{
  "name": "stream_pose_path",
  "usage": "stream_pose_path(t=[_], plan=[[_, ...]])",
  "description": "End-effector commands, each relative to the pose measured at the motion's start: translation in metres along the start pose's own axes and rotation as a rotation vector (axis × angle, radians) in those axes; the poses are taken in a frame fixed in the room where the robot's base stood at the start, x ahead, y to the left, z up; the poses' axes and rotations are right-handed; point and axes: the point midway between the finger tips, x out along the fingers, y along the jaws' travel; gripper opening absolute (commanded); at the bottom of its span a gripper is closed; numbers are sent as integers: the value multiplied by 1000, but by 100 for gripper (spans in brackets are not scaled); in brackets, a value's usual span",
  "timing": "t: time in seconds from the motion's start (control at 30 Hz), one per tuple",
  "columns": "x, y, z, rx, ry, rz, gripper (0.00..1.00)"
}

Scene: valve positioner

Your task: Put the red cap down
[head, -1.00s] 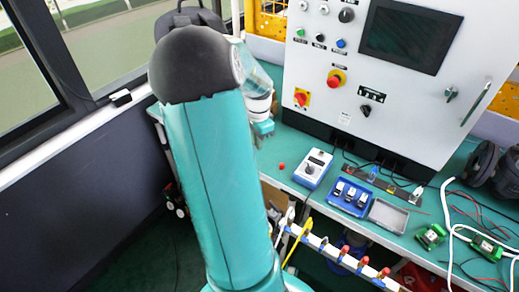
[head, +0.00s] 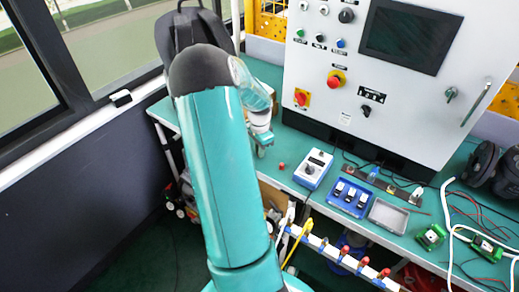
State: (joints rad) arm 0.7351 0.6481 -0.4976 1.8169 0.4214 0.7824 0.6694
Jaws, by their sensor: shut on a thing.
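My teal arm hides part of the bench's left end.
A blue and white box with a dark knob (head: 313,168), a blue tray with several small parts (head: 349,197) and an empty grey tray (head: 388,215) line the front edge. A white control cabinet (head: 345,110) stands behind. Bare bench lies around the red piece.

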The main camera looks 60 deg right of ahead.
Motion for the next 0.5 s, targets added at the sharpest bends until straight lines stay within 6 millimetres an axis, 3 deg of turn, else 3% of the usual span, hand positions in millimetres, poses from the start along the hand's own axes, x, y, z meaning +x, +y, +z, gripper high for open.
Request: stream_pose_path(t=[0.07, 0.1, 0.2, 0.5], plan=[[3, 0, 0, 0, -1, 1, 0], [3, 0, 0, 0, 0, 1, 14], [3, 0, 0, 0, 0, 1, 34], [2, 0, 0, 0, 0, 0, 34]])
